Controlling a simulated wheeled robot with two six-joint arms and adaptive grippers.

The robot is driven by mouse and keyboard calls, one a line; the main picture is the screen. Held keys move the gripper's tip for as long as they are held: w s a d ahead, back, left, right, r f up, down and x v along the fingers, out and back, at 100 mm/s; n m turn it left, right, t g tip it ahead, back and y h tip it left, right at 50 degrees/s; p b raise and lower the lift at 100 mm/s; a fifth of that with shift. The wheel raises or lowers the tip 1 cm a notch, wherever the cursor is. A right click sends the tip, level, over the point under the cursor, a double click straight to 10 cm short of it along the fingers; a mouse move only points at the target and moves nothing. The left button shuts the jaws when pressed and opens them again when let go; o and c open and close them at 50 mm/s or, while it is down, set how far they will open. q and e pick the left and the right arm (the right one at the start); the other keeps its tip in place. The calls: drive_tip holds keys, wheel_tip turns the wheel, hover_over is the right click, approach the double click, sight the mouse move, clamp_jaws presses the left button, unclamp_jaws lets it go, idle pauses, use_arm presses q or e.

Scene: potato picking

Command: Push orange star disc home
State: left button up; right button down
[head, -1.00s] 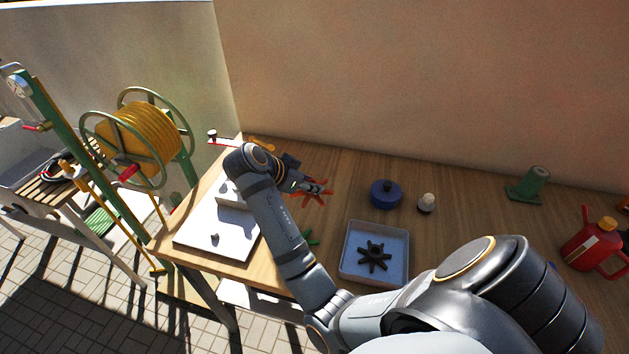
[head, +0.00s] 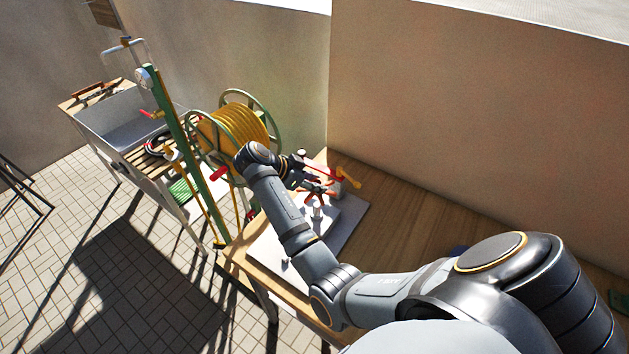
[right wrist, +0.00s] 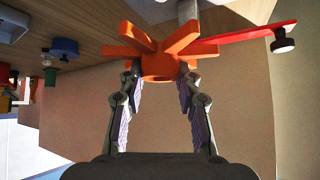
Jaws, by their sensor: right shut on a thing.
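The orange star disc (head: 319,190) is in my right gripper (head: 308,186), above the white board (head: 347,222) at the table's left end. In the right wrist view the orange star disc (right wrist: 160,60) sits between the fingertips of my right gripper (right wrist: 160,78), which is shut on it. A pale upright post (head: 317,211) stands on the board just under the disc. Whether the disc touches the post, I cannot tell. A red lever (right wrist: 240,35) with a black knob runs beside the disc. My left gripper is not in view.
A yellow hose reel (head: 232,130) on a green frame stands behind the table's left end. A wall (head: 470,130) closes the back. Blue and green items (right wrist: 63,47) show in the wrist view.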

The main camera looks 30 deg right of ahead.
sight(314, 206)
drive_tip(key=shift+w+f+b, duration=0.15)
drive_tip(key=shift+f+b, duration=0.2)
drive_tip(key=shift+f, duration=0.1)
wheel_tip(314, 206, down, 4)
drive_tip(key=b, duration=0.2)
drive_tip(key=shift+r+b, duration=0.25)
drive_tip(key=shift+b, duration=0.1)
drive_tip(key=shift+f+b, duration=0.55)
drive_tip(key=shift+f, duration=0.25)
drive_tip(key=shift+f+b, duration=1.95)
drive_tip(key=shift+f, duration=0.85)
drive_tip(key=c, duration=0.8)
unclamp_jaws()
drive_tip(key=shift+c, duration=0.2)
drive_tip(key=shift+r, duration=0.1)
